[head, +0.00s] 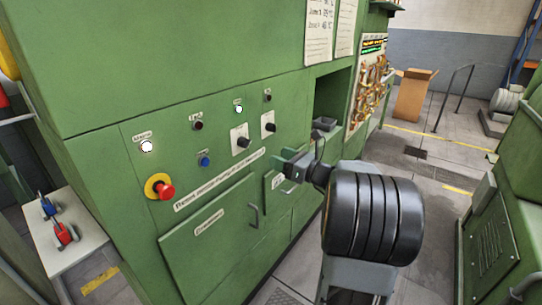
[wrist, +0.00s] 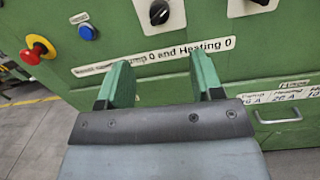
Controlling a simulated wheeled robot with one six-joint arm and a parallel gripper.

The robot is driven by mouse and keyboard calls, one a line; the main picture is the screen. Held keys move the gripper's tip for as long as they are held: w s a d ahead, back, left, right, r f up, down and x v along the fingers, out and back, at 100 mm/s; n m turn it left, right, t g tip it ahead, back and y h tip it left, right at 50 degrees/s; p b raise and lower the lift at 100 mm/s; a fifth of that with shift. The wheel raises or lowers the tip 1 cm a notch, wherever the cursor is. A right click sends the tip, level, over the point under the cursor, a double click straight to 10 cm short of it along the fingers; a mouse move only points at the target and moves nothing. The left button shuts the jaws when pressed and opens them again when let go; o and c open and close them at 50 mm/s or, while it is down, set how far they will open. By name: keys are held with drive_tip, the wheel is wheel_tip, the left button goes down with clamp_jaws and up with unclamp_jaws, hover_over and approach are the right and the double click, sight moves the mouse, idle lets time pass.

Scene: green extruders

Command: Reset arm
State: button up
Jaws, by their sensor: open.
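My gripper (wrist: 160,84) shows in the wrist view with its two green fingers apart and nothing between them. It points at the green cabinet front (wrist: 270,62), near the "0 and Heating 0" label strip (wrist: 170,54). In the head view my gripper (head: 292,161) is in front of the green control panel (head: 120,165), to the right of the red emergency stop button (head: 165,190). My dark arm joint hides part of the cabinet's lower right side. I cannot tell exactly how far the fingertips are from the panel.
The panel carries a blue button (head: 204,160), black rotary switches (head: 243,142) and a lower door with a handle (head: 254,215). A small table (head: 75,250) with red and blue items stands at the left. Open floor (head: 440,150) and a cardboard box (head: 412,95) lie at the right.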

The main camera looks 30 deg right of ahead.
drive_tip(key=shift+s+d, duration=0.2)
drive_tip(key=shift+s, duration=0.2)
idle(0.3)
drive_tip(key=s+a+f+n+g+h, duration=0.2)
drive_tip(key=s+a+f+n+g, duration=0.95)
drive_tip(key=n, duration=0.45)
drive_tip(key=s+a+r+n+g+h+p, duration=0.2)
drive_tip(key=s+a+n+h, duration=0.4)
drive_tip(key=n, duration=0.9)
drive_tip(key=shift+s+a+r+n+h, duration=0.3)
drive_tip(key=shift+a+n, duration=0.1)
drive_tip(key=shift+a, duration=0.15)
